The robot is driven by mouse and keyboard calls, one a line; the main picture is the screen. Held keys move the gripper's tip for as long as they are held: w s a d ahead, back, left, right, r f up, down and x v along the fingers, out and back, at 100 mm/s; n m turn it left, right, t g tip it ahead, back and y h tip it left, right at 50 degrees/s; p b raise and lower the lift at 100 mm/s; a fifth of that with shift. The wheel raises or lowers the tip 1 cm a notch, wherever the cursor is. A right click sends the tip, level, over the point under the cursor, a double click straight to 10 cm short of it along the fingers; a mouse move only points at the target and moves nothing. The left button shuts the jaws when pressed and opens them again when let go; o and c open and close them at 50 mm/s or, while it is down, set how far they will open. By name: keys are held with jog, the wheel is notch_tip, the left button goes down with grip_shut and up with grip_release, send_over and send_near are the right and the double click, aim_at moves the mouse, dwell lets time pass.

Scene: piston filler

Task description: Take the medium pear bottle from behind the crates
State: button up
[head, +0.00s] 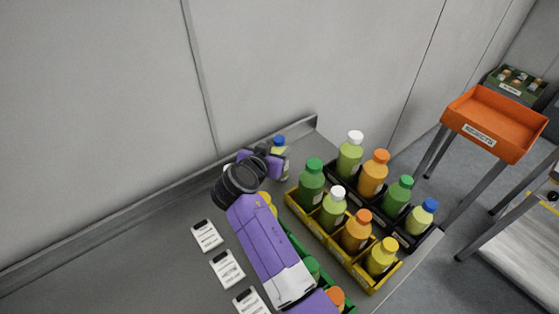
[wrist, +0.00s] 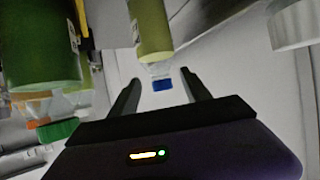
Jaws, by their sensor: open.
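A pale yellow-green bottle with a blue cap (head: 280,147), which looks like the pear bottle, stands near the back edge of the table, behind the crates. My gripper (head: 272,162) is beside it and hides part of it. In the wrist view the same bottle (wrist: 153,35) appears upside down, its blue cap lined up between the tips of my open gripper (wrist: 160,77). The jaws are not closed on it. I cannot tell how far the bottle is inside them.
A yellow crate (head: 374,288) and a black crate (head: 430,240) hold several capped bottles, right of my arm. A green crate (head: 305,252) is partly hidden under my arm. Several white labelled pieces (head: 227,269) lie left. An orange rejects tray (head: 495,125) stands far right.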

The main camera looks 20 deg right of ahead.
aim_at(277, 146)
jog(key=w+d, duration=0.1)
jog(key=w+d+p, duration=0.1)
jog(key=shift+w+d+f, duration=0.1)
jog(key=shift+w+f, duration=0.25)
jog(key=shift+w+d+f, duration=0.2)
jog(key=shift+w+f, duration=0.1)
jog(key=shift+c, duration=0.5)
jog(key=c, duration=1.1)
grip_shut()
